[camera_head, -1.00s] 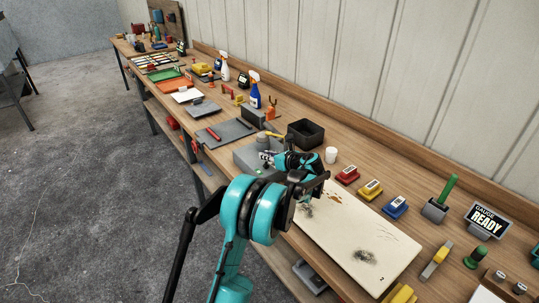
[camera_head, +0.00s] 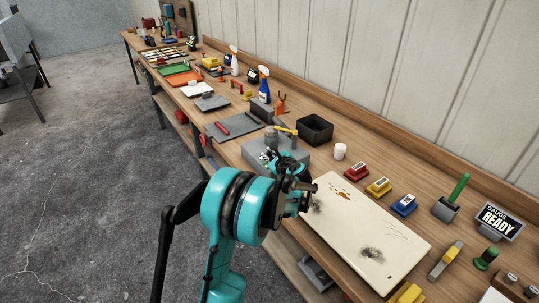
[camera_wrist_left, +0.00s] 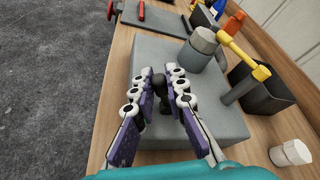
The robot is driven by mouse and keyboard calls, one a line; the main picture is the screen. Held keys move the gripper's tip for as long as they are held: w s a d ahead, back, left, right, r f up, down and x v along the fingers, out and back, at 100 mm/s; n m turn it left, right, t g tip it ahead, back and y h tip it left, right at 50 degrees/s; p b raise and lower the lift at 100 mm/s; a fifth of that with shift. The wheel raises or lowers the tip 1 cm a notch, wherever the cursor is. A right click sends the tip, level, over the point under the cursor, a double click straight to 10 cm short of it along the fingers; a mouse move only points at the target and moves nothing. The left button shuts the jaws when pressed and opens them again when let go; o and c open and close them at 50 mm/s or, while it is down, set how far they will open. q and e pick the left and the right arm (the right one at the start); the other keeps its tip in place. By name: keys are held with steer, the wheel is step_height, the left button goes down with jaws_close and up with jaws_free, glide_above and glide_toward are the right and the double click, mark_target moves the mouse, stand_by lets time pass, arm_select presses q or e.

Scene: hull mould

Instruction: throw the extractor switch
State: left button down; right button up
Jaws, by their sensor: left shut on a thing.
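A grey box (camera_wrist_left: 222,122) sits on the bench, and it also shows in the head view (camera_head: 252,150). It carries a grey capped cylinder (camera_wrist_left: 199,50) and a lever with a yellow grip (camera_wrist_left: 243,58); the grip shows in the head view too (camera_head: 286,130). A small black knob (camera_wrist_left: 166,82) stands at the box's near left part. My left gripper (camera_wrist_left: 163,95) is over the box, its purple-padded fingers closed on the black knob from both sides. The knob's stem is mostly hidden between the fingers. The gripper looks small and partly hidden by my arm in the head view (camera_head: 272,160). My right gripper is out of sight.
A black open bin (camera_head: 315,129) and a white cup (camera_head: 340,151) stand beside the box. A stained white board (camera_head: 365,235) lies in front. Red, yellow and blue blocks (camera_head: 404,205) line the back. A grey tray (camera_head: 240,127) lies beyond the box.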

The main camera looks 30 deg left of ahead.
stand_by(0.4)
arm_select(q)
steer(key=c, duration=1.5)
jaws_free()
steer(key=shift+c, duration=0.2)
steer(key=v, duration=1.2)
steer(key=s+d+f+n+h, duration=0.2)
steer(key=s+d+n+h, duration=0.4)
steer(key=s+d+n, duration=0.3)
steer(key=s+d+f+n+h, duration=0.2)
steer(key=s+d+n+h, duration=0.3)
steer(key=s, duration=1.3)
steer(key=d+n, duration=0.4)
steer(key=d, duration=0.1)
steer(key=shift+s+d+g+h, duration=0.2)
steer(key=shift+g+h, duration=0.2)
